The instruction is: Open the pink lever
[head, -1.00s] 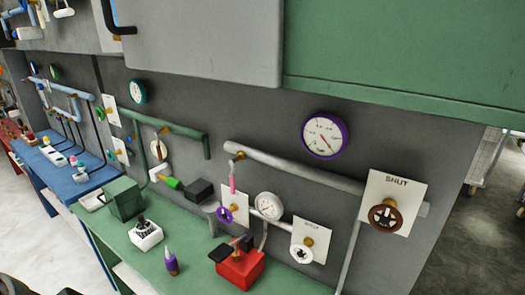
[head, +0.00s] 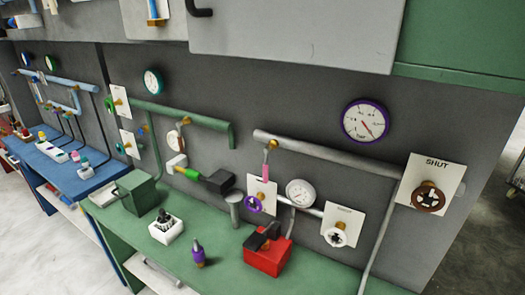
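The pink lever (head: 265,171) is a short handle below a brass fitting under the grey pipe (head: 330,156), right of the middle in the head view. It points down, nearly upright, just above a purple handwheel (head: 253,204) on a white plate. Nothing touches it and nothing covers it. Neither of my grippers shows in the head view.
A green bench (head: 216,268) runs below, holding a red box (head: 268,257) with a black handle, a purple-tipped tool (head: 198,254) and a white block (head: 166,231). A brown handwheel (head: 428,197) sits on a "SHUT" plate at right. A grey cabinet (head: 290,35) overhangs above.

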